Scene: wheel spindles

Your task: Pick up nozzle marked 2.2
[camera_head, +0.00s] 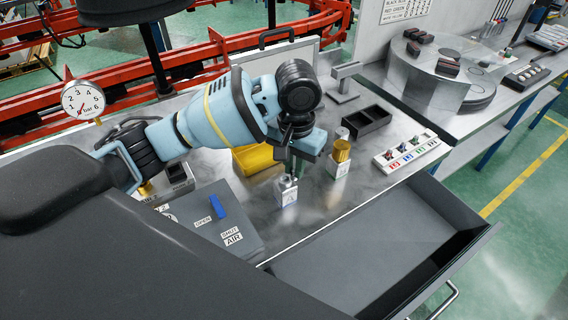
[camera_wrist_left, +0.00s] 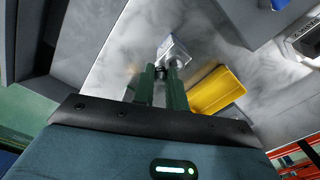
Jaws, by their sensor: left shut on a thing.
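My left gripper (camera_head: 291,170) points down over the steel worktop with its dark green fingers shut on the top of a silver nozzle (camera_head: 287,184). The nozzle is at a white, labelled block (camera_head: 286,199) on the worktop; I cannot read its marking. In the left wrist view, the fingers (camera_wrist_left: 162,74) close at the silver nozzle (camera_wrist_left: 168,60), with the block (camera_wrist_left: 175,47) just beyond. I cannot tell whether the nozzle is still seated in the block. A gold-coloured nozzle (camera_head: 341,152) stands in a second white block (camera_head: 337,170) to the right. My right gripper is not in view.
A black two-part tray (camera_head: 366,122) and a white strip with coloured labels (camera_head: 408,152) lie to the right. A grey box with a blue lever (camera_head: 218,206) stands left. An open drawer (camera_head: 375,255) juts out in front.

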